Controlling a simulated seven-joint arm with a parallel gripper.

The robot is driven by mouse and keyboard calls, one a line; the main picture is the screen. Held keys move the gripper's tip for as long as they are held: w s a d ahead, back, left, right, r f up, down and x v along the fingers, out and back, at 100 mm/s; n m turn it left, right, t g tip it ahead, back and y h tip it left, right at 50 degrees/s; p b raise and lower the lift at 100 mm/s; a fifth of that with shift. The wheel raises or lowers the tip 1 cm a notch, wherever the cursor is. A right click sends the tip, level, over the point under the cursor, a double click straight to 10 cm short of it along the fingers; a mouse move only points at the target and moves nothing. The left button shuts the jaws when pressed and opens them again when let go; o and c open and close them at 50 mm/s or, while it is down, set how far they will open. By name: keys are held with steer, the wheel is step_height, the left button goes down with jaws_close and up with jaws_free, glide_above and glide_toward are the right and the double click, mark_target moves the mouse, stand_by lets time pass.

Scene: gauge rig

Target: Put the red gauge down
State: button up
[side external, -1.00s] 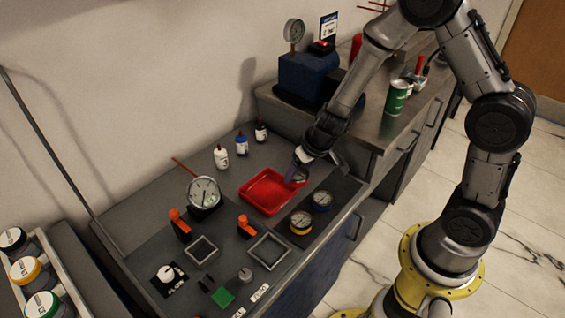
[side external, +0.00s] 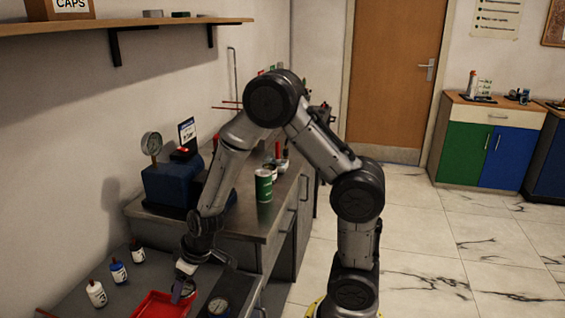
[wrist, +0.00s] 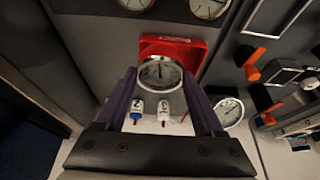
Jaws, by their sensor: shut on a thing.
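My gripper (wrist: 160,76) is shut on a round gauge (wrist: 160,71) with a white dial and a silver rim, held between its two fingertips in the wrist view. Its casing colour is hard to make out there. The red tray (wrist: 195,60) shows behind and around the gauge; I cannot tell whether the gauge touches it. In the side external view my gripper (side external: 184,286) points down at the right part of the red tray (side external: 150,308), which is cut by the bottom edge. The held gauge is barely distinguishable there.
Several small bottles (side external: 118,271) stand left of the tray. A gauge (side external: 218,305) lies right of it; two dials (wrist: 209,8) show at the wrist view's top. A raised counter holds a green can (side external: 264,186).

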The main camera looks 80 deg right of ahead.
steer(key=s+d+r+m+h, duration=0.1)
steer(key=s+d+r+m, duration=0.1)
steer(key=s+d+r, duration=0.45)
steer(key=s+d+r+m+h, duration=0.1)
steer(key=s+d+r+m, duration=0.2)
steer(key=d, duration=0.7)
steer(key=s+d+r+m+h, duration=0.1)
steer(key=s+d+r, duration=0.3)
steer(key=d+r, duration=0.3)
glide_toward(249, 209)
steer(key=shift+w+d+f+g, duration=0.1)
steer(key=shift+w+g, duration=0.1)
steer(key=shift+w, duration=0.25)
steer(key=shift+w+d+f+g, duration=0.1)
steer(key=shift+w+g, duration=0.1)
steer(key=shift+w, duration=0.25)
steer(key=shift+w+d+f, duration=0.35)
steer(key=shift+d+f, duration=0.05)
steer(key=shift+f, duration=1.65)
steer(key=shift+f, duration=0.1)
